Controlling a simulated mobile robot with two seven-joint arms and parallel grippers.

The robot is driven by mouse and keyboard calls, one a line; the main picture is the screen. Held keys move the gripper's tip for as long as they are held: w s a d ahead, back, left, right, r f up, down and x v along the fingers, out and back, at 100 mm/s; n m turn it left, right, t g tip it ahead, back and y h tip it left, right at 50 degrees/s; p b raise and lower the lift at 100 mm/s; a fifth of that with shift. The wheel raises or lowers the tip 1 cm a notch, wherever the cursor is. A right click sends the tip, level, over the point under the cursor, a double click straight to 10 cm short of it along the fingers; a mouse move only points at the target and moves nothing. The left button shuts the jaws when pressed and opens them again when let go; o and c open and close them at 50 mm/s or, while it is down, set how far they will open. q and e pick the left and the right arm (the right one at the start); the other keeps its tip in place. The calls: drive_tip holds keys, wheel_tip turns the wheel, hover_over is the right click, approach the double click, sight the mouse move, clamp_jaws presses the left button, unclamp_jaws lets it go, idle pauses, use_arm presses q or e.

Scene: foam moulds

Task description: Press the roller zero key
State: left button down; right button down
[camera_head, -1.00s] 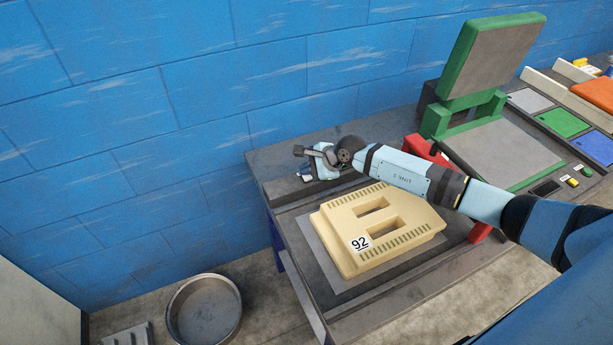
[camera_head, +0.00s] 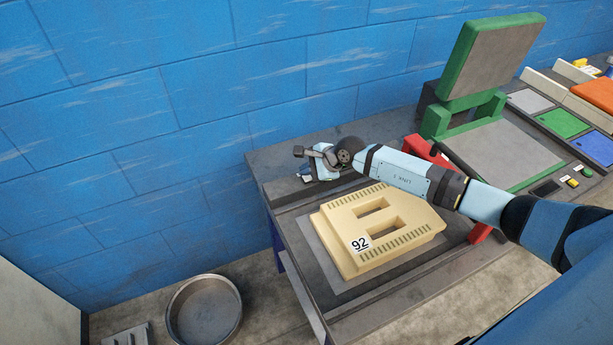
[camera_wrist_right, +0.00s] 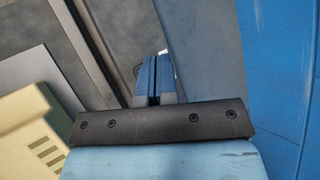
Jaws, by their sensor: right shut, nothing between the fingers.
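My right gripper (camera_head: 305,177) points down at the back left corner of the grey bench (camera_head: 262,160). In the right wrist view its two blue fingers (camera_wrist_right: 154,62) are together with nothing between them. The fingertips are close over the dark bench top, and I cannot tell whether they touch it. I cannot make out the roller zero key in either view; the gripper may hide it. My left gripper is not in view.
A cream foam mould (camera_head: 340,225) marked 92 lies on a grey plate (camera_head: 318,250) in front of my right arm. A green-framed press (camera_head: 490,60) stands open at the right. A round metal pan (camera_head: 203,310) is on the floor. A blue wall (camera_head: 200,100) is close behind.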

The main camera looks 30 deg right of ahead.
sight(307, 178)
idle(0.5)
drive_tip(key=shift+f+b, duration=0.45)
drive_tip(key=shift+b, duration=0.05)
drive_tip(key=shift+r, duration=0.45)
drive_tip(key=shift+r+p, duration=1.9)
drive_tip(key=shift+r, duration=1.15)
